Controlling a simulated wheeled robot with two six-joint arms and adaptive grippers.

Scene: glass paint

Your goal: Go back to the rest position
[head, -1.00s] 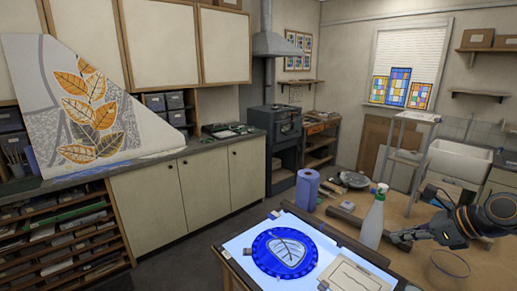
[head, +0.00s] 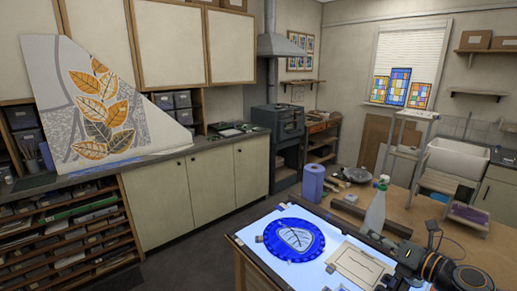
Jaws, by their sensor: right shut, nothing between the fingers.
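My right gripper (head: 384,246) is at the lower right of the head view, over the right part of the lit panel and in front of the spray bottle. Its jaws are shut and empty, and its fingertips are hard to make out against the dark rail behind. My right arm comes in from the lower right corner. A round blue piece with a pale leaf design (head: 296,238) lies on the glowing light table (head: 268,217), apart from the gripper. A pale framed sheet (head: 357,265) lies to its right. My left gripper is out of view.
A green-and-white spray bottle (head: 375,212) stands behind the gripper on the wooden workbench (head: 404,207). A purple-blue paper roll (head: 313,183) stands farther left. A low counter (head: 160,165) with a leaf-patterned panel (head: 95,105) runs along the left wall. The floor between is clear.

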